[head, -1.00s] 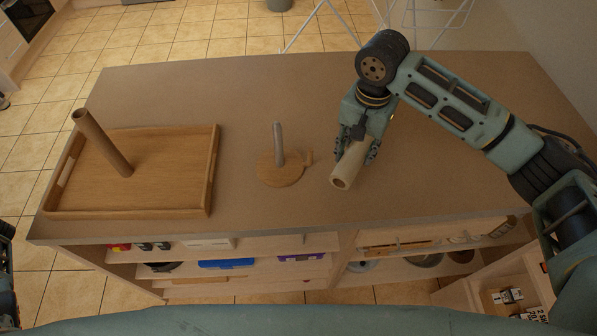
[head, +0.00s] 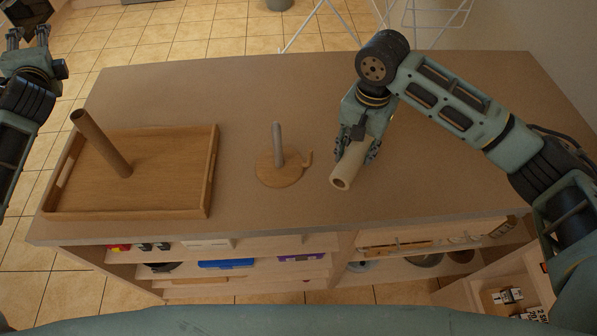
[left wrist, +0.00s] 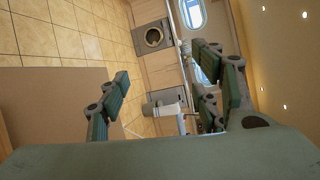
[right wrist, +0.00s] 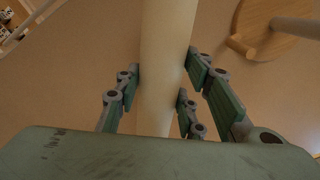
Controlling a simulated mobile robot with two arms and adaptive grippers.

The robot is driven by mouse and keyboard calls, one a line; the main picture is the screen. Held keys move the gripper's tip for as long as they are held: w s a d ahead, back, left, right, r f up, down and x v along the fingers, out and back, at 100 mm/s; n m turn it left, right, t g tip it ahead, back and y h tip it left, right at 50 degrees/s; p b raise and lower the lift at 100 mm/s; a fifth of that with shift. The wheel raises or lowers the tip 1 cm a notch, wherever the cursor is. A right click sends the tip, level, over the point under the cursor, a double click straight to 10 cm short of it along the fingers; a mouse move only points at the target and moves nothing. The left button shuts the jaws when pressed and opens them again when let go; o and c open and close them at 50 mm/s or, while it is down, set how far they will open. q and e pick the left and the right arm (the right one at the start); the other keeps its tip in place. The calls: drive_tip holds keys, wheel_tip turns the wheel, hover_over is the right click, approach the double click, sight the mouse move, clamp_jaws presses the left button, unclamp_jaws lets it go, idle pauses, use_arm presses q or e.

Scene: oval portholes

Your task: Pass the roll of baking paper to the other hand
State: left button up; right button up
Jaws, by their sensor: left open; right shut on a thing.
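The roll of baking paper is a pale beige hollow tube (head: 347,166). My right gripper (head: 357,150) is shut on it over the right half of the counter, with the tube's open end facing the front. In the right wrist view, the pale roll (right wrist: 165,60) runs between the green finger pads (right wrist: 162,85). My left gripper (head: 28,36) is at the far left, beyond the counter's left edge, open and empty, with its fingers pointing away. In the left wrist view its fingers (left wrist: 165,95) stand wide apart with nothing between them.
A wooden tray (head: 190,208) with a brown tube (head: 102,144) leaning up in it is on the left of the counter (head: 240,90). A round wooden stand (head: 268,178) with a grey upright rod (head: 278,145) is mid-counter. The back of the counter is clear.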

use_arm(q)
drive_tip(key=s+d+r+m+t+h, duration=0.1)
drive_tip(key=d+r+m+h, duration=0.4)
drive_tip(key=d, duration=1)
drive_tip(key=s+d+r+m+t+h, duration=0.15)
drive_tip(key=d+m+h, duration=0.45)
drive_tip(key=d+m, duration=0.7)
drive_tip(key=m+g+h, duration=0.5)
drive_tip(key=g+h, duration=0.3)
drive_tip(key=g, duration=0.3)
approach(336, 173)
drive_tip(key=shift+g, duration=0.25)
drive_tip(key=x, duration=1.2)
drive_tip(key=shift+w+r, duration=0.1)
drive_tip(key=shift+w, duration=0.05)
drive_tip(key=shift+c, duration=0.3)
